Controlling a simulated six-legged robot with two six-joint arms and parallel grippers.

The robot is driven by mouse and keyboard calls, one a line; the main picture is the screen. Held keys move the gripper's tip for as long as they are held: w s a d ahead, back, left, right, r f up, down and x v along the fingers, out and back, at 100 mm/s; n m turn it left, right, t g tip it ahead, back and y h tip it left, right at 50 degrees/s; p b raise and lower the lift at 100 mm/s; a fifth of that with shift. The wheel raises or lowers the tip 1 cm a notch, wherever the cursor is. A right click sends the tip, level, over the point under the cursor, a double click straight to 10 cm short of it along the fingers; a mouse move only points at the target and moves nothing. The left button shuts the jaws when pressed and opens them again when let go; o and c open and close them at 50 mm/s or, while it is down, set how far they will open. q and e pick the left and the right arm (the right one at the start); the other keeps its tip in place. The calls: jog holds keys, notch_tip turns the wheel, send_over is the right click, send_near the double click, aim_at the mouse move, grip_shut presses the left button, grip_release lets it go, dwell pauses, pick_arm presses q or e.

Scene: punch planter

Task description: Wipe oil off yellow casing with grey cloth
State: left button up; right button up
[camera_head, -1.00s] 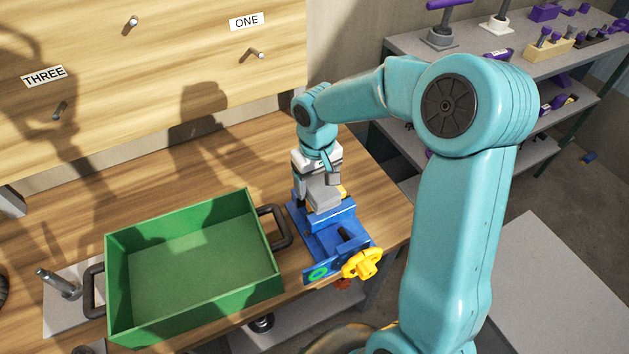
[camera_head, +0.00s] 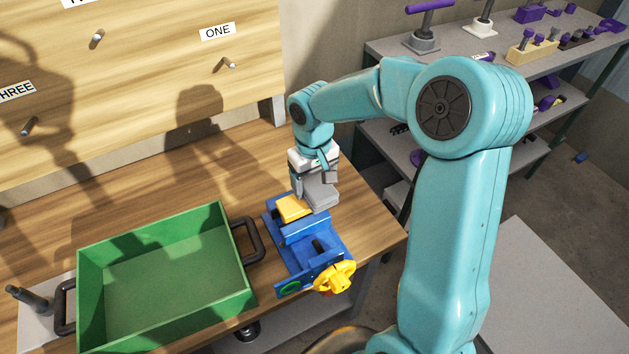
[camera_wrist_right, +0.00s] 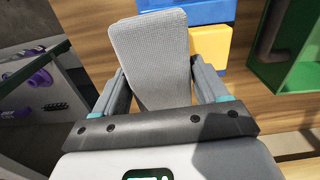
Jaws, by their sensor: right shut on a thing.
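The yellow casing (camera_head: 293,208) sits in the blue vise (camera_head: 305,240) on the wooden table. It also shows in the right wrist view (camera_wrist_right: 211,45). My right gripper (camera_head: 314,185) is shut on the grey cloth (camera_head: 321,197), beside the casing on its right in the head view. In the right wrist view the cloth (camera_wrist_right: 150,55) stands between the fingers, left of the casing and partly overlapping it in the picture. I cannot tell whether they touch. No oil can be made out on the visible casing surface. My left gripper is not in view.
A green crate (camera_head: 235,235) with dark handles stands left of the vise. A yellow handwheel (camera_head: 335,279) sticks out at the vise's front. A wooden panel (camera_head: 150,80) with pegs rises behind the table. Grey shelves (camera_head: 400,50) with purple-handled tools stand at the back right.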

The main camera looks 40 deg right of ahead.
jog(key=r, duration=0.1)
jog(key=a+r+p, duration=0.1)
jog(key=shift+w+r, duration=0.2)
jog(key=shift+r, duration=0.1)
jog(key=shift+d+r+p, duration=0.15)
jog(key=shift+r+p, duration=0.35)
jog(key=shift+r, duration=0.05)
jog(key=shift+d+r+p, duration=0.15)
jog(key=shift+r+p, duration=0.3)
jog(key=shift+r, duration=0.1)
jog(key=shift+a+r+p, duration=0.15)
jog(key=shift+r+p, duration=0.2)
jog(key=shift+r, duration=0.2)
jog(key=shift+a+r+p, duration=0.15)
jog(key=shift+r+p, duration=0.15)
jog(key=shift+r, duration=0.25)
jog(key=shift+d+r, duration=0.1)
jog(key=shift+d, duration=0.15)
jog(key=shift+s, duration=0.1)
jog(key=shift+a, duration=0.15)
